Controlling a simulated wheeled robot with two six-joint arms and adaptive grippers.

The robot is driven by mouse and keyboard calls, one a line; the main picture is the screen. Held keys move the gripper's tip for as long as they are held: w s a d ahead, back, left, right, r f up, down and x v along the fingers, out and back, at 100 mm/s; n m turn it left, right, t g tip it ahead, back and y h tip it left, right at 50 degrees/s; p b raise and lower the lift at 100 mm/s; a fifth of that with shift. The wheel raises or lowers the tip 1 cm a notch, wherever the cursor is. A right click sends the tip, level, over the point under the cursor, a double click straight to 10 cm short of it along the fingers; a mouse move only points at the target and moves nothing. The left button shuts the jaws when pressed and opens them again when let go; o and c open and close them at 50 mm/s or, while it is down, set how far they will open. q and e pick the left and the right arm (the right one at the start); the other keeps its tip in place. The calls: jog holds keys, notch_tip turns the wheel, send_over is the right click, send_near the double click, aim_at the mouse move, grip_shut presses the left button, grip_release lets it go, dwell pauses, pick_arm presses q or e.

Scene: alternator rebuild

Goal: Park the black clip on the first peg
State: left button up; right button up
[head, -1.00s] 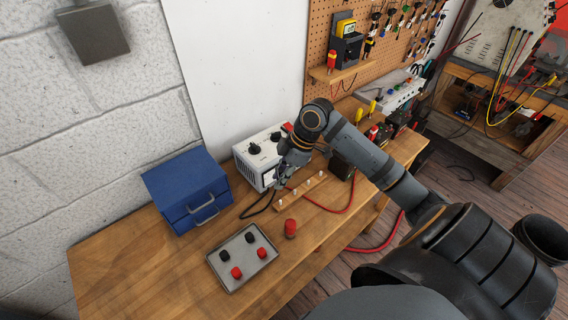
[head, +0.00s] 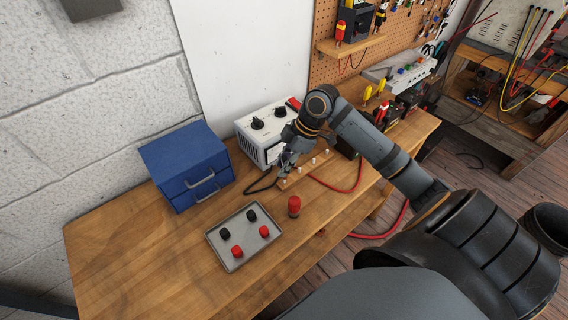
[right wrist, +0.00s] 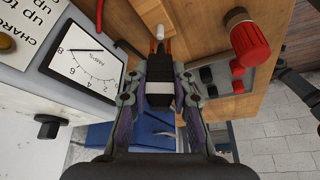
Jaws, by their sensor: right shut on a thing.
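My right gripper (right wrist: 162,88) is shut on the black clip (right wrist: 160,72) in the right wrist view. The clip's copper-coloured jaws point at a white peg (right wrist: 154,30) on the wooden peg rail (right wrist: 150,10); I cannot tell whether they touch it. In the head view my right gripper (head: 287,166) is at the near-left end of the peg rail (head: 308,172), beside the charger. It hides most of the clip there. A black cable (head: 261,186) loops on the bench beside it. My left gripper is not in view.
The white charger (head: 263,132) stands close behind the gripper. A blue toolbox (head: 184,163) is to its left. A red-topped cylinder (head: 294,206) stands in front of the rail. A grey tray (head: 232,262) holds red and black caps. A red cable (head: 350,190) lies right of the rail.

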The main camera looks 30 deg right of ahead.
jog(key=shift+f, duration=0.45)
jog(key=shift+f+b, duration=0.65)
jog(key=shift+f, duration=0.15)
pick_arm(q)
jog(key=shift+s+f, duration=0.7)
pick_arm(e)
jog(key=o, duration=1)
jog(key=shift+c, duration=0.2)
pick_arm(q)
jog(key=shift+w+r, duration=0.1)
pick_arm(e)
jog(key=shift+r, duration=0.1)
